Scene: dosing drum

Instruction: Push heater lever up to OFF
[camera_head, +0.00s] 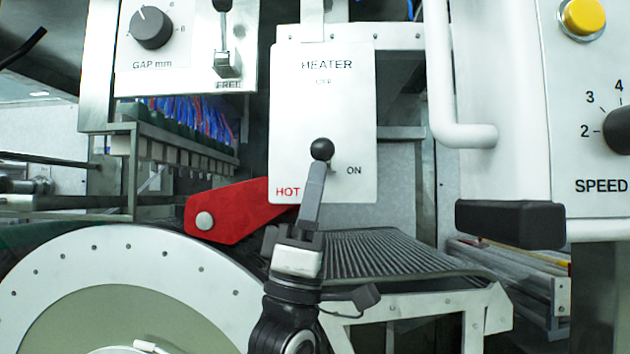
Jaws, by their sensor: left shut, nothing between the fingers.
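The white heater panel (350,120) hangs in the middle of the head view, marked HEATER, OFF near the top, ON at the right and HOT in red at lower left. The heater lever's black ball knob (322,149) sits low on the panel, level with or just above the ON mark. My left gripper (318,170) reaches up from below, with its shut, empty fingers right under the knob. I cannot tell whether the fingertips touch the knob. The lever's shaft is mostly hidden behind the fingers. My right gripper is not in view.
A red arm (230,210) lies left of my gripper, above the large white drum (120,260). A ribbed grey chute (400,260) is at the right. A black handle (510,223) and white pipe (440,80) stand further right. A gap panel (185,65) is upper left.

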